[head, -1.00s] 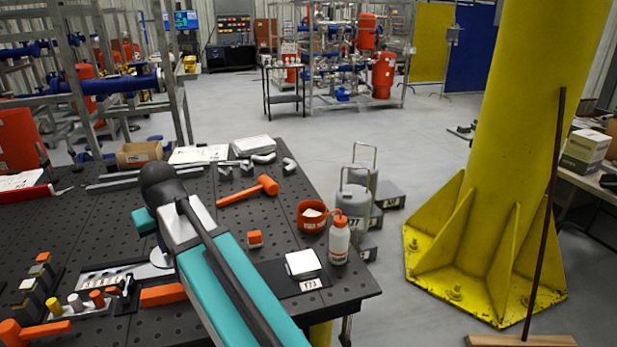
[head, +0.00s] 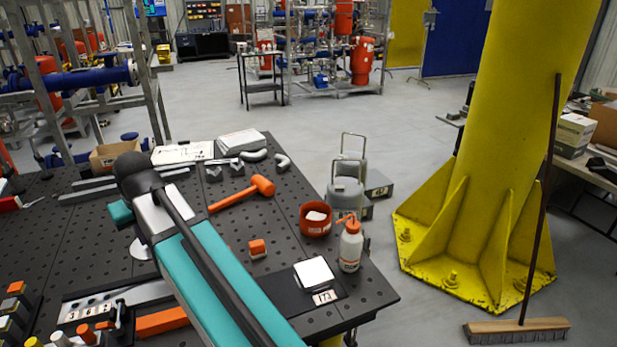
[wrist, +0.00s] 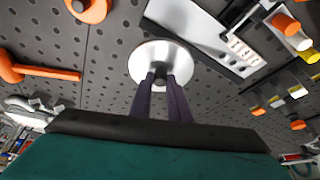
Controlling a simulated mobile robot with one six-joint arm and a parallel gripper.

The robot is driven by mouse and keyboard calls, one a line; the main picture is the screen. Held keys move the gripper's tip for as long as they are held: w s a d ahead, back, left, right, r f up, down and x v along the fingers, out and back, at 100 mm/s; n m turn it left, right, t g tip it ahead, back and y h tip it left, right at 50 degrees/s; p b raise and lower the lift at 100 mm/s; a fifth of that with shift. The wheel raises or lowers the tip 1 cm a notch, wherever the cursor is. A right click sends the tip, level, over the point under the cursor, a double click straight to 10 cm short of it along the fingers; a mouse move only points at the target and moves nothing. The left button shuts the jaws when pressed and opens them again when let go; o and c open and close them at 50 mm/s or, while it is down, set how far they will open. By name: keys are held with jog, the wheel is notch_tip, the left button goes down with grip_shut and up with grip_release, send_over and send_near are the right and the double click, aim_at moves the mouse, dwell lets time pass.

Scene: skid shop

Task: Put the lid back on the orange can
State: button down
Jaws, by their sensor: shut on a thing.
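The orange can (head: 315,222) stands upright on the right part of the dark table, its top open with something white visible inside. The lid is a round silver disc with a small dark knob; it shows in the wrist view (wrist: 143,58). My gripper (wrist: 161,80) is shut on the lid's knob. In the head view a sliver of the lid (head: 139,250) shows beside my arm, which hides most of my gripper. The lid is well to the left of the can. I cannot tell whether it touches the table.
A white squeeze bottle (head: 351,247) stands close beside the can. A tray of parts (head: 90,310) is at the front left. A yellow column (head: 510,130) stands beyond the table.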

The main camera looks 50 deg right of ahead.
jog(key=shift+d, duration=0.1)
dwell(0.4)
jog(key=shift+w+d, duration=0.1)
jog(key=shift+d, duration=0.15)
jog(key=s+d+r+n+p, duration=0.1)
jog(key=s+d, duration=0.4)
jog(key=d, duration=1)
jog(key=s+d+r+n+y+p, duration=0.1)
jog(key=s+d+n+p, duration=0.2)
jog(key=d, duration=1.2)
jog(key=s+d+r+n+y+p, duration=0.1)
jog(key=s+d+p, duration=0.4)
jog(key=s+d, duration=0.4)
jog(key=d, duration=0.6)
jog(key=shift+d+n, duration=0.25)
jog(key=shift+n, duration=0.15)
jog(key=shift+f, duration=0.1)
jog(key=shift+f+b, duration=1.75)
jog(key=shift+f, duration=1.25)
jog(key=shift+f, duration=0.2)
